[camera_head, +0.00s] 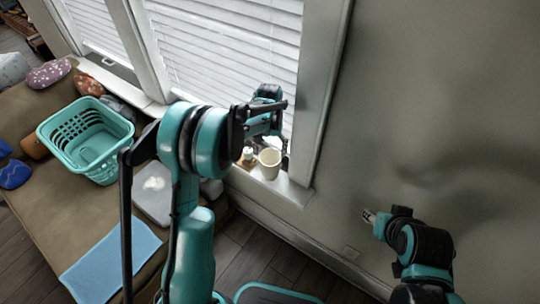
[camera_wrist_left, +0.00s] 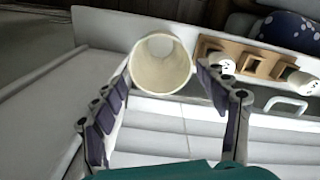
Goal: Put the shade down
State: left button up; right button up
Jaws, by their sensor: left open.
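The white slatted shade (camera_head: 220,45) covers the window in the head view; my arm hides its lower part. Its pale slats (camera_wrist_left: 160,140) also show between and behind my fingers in the left wrist view. A white loop handle (camera_wrist_left: 286,104) sits at the slats' edge, right of my fingers. My left gripper (camera_wrist_left: 165,78) is open, with nothing clearly held between its fingers. In the head view my left gripper (camera_head: 270,115) is in front of the window, above the sill. My right gripper (camera_head: 370,216) is near the wall at lower right, its jaw opening unclear.
A cream cup (camera_head: 270,163) stands on the sill, just beyond my left fingertips (camera_wrist_left: 161,62). A teal basket (camera_head: 85,135) and cushions lie on the bench at left. The wall at right is bare.

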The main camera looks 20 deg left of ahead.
pick_arm(q)
jog(key=s+r+t, duration=0.3)
jog(key=s+r, duration=0.8)
jog(key=r, duration=0.3)
jog(key=s+a+r+t, duration=0.1)
jog(key=s+t, duration=0.3)
jog(key=s, duration=1)
jog(key=shift+m, duration=0.3)
